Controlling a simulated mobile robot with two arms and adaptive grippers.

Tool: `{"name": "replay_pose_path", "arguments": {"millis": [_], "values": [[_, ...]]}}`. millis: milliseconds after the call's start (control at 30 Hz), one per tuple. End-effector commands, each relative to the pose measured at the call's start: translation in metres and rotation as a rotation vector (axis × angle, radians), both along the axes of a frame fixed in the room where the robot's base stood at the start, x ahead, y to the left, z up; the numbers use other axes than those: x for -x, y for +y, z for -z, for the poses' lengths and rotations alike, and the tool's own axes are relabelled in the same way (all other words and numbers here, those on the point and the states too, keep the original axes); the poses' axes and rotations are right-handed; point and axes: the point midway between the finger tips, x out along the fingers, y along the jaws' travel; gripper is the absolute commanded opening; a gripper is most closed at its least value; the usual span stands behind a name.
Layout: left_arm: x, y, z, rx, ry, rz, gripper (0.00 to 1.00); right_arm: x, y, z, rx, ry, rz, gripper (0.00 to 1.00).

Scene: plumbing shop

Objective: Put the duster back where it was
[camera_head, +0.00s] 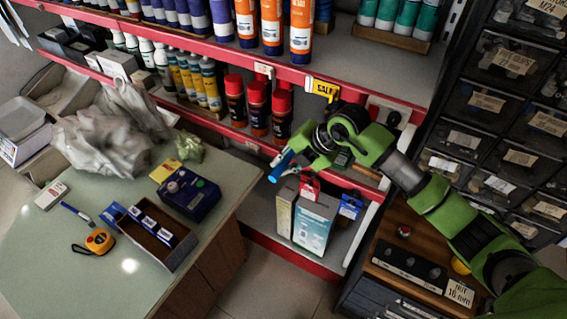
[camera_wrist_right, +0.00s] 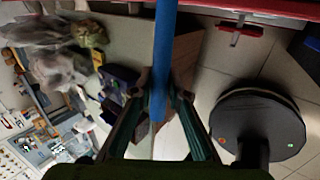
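My right gripper (camera_head: 300,158) is in front of the red-edged shelves, its arm coming in from the right. It is shut on a blue rod, which I take to be the handle of the duster (camera_head: 281,165). In the right wrist view the blue rod (camera_wrist_right: 164,50) runs from the top edge down between the two fingers (camera_wrist_right: 160,98). The rod is held in the air, beyond the right edge of the counter. The duster's head is not visible in either view. My left gripper is not in view.
The pale green counter (camera_head: 60,270) holds a dark blue box (camera_head: 189,194), an open box (camera_head: 158,238), an orange tape measure (camera_head: 99,241) and grey bags (camera_head: 108,135). Red-capped cans (camera_head: 257,108) stand on the shelf. Boxes (camera_head: 314,222) stand below. Drawers (camera_head: 480,110) rise at right.

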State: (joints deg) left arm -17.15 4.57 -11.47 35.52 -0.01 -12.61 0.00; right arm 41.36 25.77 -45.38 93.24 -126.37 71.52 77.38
Motion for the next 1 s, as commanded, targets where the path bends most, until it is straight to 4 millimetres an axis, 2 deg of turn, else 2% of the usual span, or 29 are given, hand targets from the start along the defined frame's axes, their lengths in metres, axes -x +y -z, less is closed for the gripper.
{"name": "replay_pose_path", "arguments": {"millis": [367, 567, 633, 1000], "values": [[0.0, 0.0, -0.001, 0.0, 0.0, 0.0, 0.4, 0.0, 0.0, -0.001, -0.001, 0.001, 0.0, 0.3], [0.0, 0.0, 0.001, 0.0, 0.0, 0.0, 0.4, 0.004, -0.008, -0.015, 0.0, -0.002, 0.0, 0.3], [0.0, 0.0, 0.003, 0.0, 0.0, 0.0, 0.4, 0.009, -0.015, -0.026, 0.002, -0.003, 0.0, 0.3], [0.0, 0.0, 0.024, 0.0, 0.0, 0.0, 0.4, 0.058, -0.086, -0.023, 0.004, 0.001, 0.002, 0.3]]}}
